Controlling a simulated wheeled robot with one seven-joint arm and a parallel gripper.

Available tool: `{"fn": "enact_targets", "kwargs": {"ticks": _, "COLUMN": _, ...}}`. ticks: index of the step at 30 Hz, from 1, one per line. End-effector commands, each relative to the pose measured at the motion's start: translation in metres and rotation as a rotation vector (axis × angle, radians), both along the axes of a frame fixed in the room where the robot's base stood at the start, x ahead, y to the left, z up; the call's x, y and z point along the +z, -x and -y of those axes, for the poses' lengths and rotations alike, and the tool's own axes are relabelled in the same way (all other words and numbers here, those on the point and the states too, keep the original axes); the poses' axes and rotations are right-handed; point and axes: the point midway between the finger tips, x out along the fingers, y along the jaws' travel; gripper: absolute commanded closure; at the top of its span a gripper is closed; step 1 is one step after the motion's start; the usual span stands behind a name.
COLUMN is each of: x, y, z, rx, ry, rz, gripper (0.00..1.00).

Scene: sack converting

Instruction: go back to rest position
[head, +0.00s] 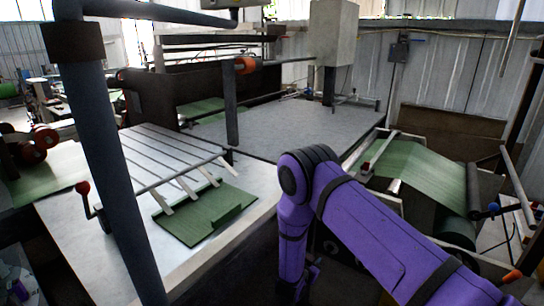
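My purple arm enters from the lower right, rises to an elbow near the middle of the head view, then bends down toward the bottom edge. My gripper is not visible; the lower end of the arm runs to the bottom of the picture, so I cannot see its fingers or whether it holds anything. A green woven sack piece (205,212) lies flat on the pale metal table (85,215) to the left of the arm, under the ends of several light strips.
A dark post (105,170) stands close at left. A slatted rack (165,150) covers part of the table. A wide grey surface (300,126) lies behind my elbow. Green woven material (420,165) runs over a roller machine at right, close to my arm.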

Motion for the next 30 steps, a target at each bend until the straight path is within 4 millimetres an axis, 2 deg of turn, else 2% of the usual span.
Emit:
{"fn": "enact_targets", "kwargs": {"ticks": 1, "x": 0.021, "y": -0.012, "z": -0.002, "rx": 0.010, "ry": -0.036, "rz": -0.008, "gripper": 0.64}}
{"fn": "enact_targets", "kwargs": {"ticks": 6, "x": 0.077, "y": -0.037, "z": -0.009, "rx": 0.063, "ry": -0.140, "rz": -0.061, "gripper": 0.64}}
{"fn": "enact_targets", "kwargs": {"ticks": 15, "x": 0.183, "y": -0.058, "z": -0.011, "rx": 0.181, "ry": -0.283, "rz": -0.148, "gripper": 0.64}}
{"fn": "enact_targets", "kwargs": {"ticks": 23, "x": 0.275, "y": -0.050, "z": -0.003, "rx": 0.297, "ry": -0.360, "rz": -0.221, "gripper": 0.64}}
{"fn": "enact_targets", "kwargs": {"ticks": 30, "x": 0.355, "y": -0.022, "z": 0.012, "rx": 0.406, "ry": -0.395, "rz": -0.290, "gripper": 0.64}}
